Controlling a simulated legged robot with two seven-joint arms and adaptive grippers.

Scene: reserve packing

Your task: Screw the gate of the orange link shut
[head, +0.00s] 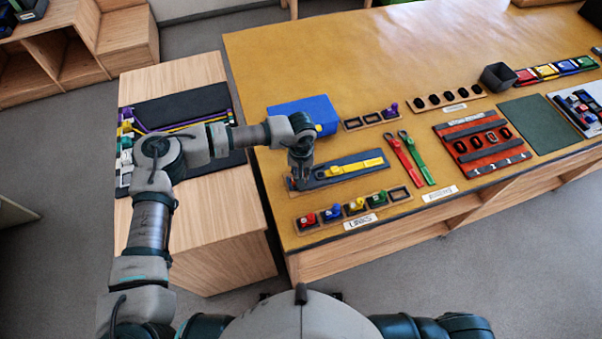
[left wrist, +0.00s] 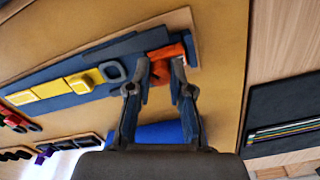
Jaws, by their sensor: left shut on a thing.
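The orange link (left wrist: 166,52) lies at the end of a dark blue mat (left wrist: 58,76) on a wooden board, in the left wrist view. My left gripper (left wrist: 161,68) is shut on the orange link, with a finger on each side of it. In the head view my left gripper (head: 301,184) points down at the left end of the board and hides the link. A yellow strap piece (head: 354,167) lies along the same mat. The link's gate is too small and covered to read. My right gripper is not in view.
A blue case (head: 304,113) stands behind the board. A row of small coloured links (head: 356,206) lies in front. A red tool (head: 404,160) and a green tool (head: 417,158) lie to the right. A dark green mat (head: 539,124) is bare.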

